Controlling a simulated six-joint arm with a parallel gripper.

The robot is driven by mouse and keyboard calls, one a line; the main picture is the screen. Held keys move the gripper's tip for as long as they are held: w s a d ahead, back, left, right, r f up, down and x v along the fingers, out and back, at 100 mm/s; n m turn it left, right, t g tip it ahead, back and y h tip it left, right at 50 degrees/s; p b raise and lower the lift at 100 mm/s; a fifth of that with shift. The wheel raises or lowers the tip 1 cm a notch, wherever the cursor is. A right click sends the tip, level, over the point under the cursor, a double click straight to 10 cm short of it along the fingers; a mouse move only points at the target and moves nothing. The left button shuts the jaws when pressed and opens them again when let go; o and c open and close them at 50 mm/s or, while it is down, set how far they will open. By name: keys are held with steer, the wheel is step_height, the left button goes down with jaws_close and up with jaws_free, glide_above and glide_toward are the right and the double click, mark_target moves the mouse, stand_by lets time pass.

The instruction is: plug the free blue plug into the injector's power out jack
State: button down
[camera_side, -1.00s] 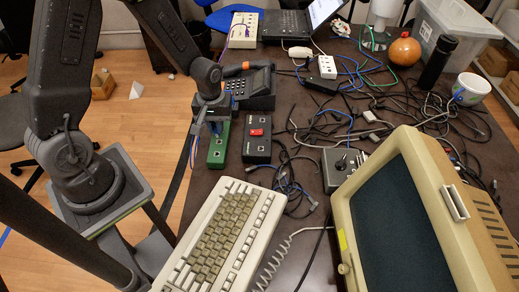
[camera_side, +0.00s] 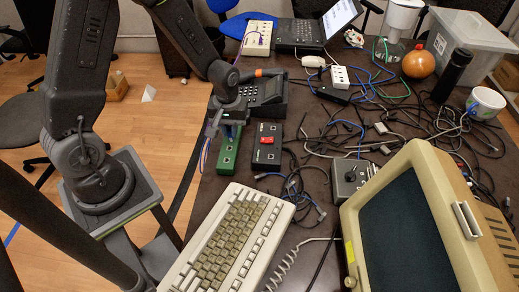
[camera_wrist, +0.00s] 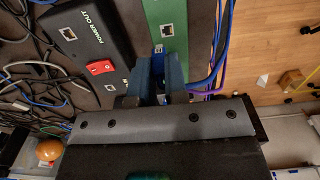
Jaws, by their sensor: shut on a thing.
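My gripper (camera_wrist: 158,72) is shut on a small blue plug (camera_wrist: 158,50), mostly hidden between the fingers. In the side view my gripper (camera_side: 232,128) is over the green box (camera_side: 228,155). The plug's tip appears against the green box (camera_wrist: 176,12) in the wrist view; I cannot tell whether they touch. The black injector (camera_wrist: 93,32) has a red switch (camera_wrist: 100,67) and a jack beside the "POWER OUT" lettering, the power out jack (camera_wrist: 68,34). That jack is left of my gripper in the wrist view and empty. In the side view the injector (camera_side: 266,158) stands right of the green box.
Blue and purple cables (camera_wrist: 213,75) run beside the green box. Tangled grey cables (camera_wrist: 30,75) lie beyond the injector. The keyboard (camera_side: 237,240) is in front and a desk phone (camera_side: 265,92) behind. The table's left edge is close to the green box.

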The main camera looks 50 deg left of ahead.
step_height(320, 180, up, 3)
glide_above(270, 158)
steer(key=shift+s+d+f, duration=0.1)
steer(key=shift+f, duration=1.15)
steer(key=shift+d+f, duration=0.1)
steer(key=shift+f, duration=1.15)
steer(key=c, duration=1.7)
jaws_free()
jaws_close()
steer(key=shift+f, duration=0.9)
